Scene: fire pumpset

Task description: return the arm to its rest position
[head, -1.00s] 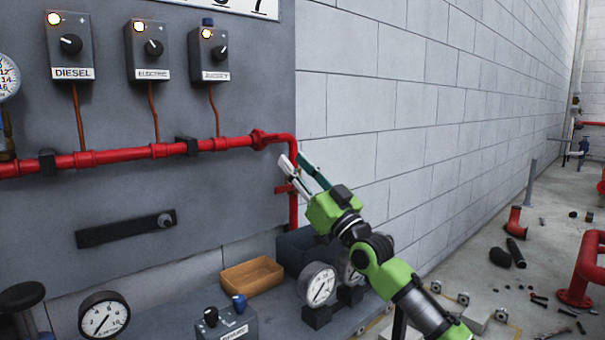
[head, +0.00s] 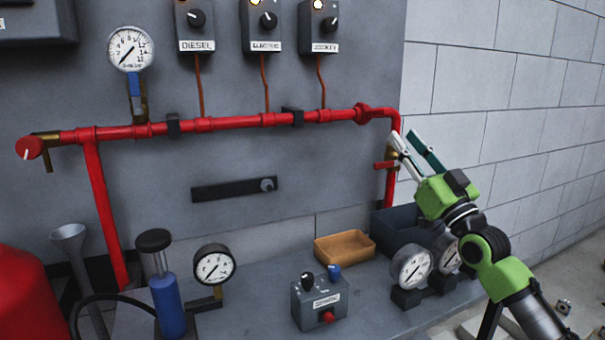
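My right gripper (head: 417,150) is at the right in the head view, on the green arm that comes in from the lower right. Its two fingers, one pale and one dark teal, stand apart with nothing visible between them. The fingers point up and to the left, in front of the bend of the red pipe (head: 250,121) near a small brass valve with a red handle (head: 385,165). I cannot tell whether they touch it. My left gripper is not in view.
Below the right arm are a dark bin (head: 392,222) and two gauges (head: 411,266). A wooden tray (head: 344,262), a grey control box (head: 318,308), another gauge (head: 214,267) and a blue hand pump (head: 166,300) stand on the bench. A block wall (head: 500,110) is at the right.

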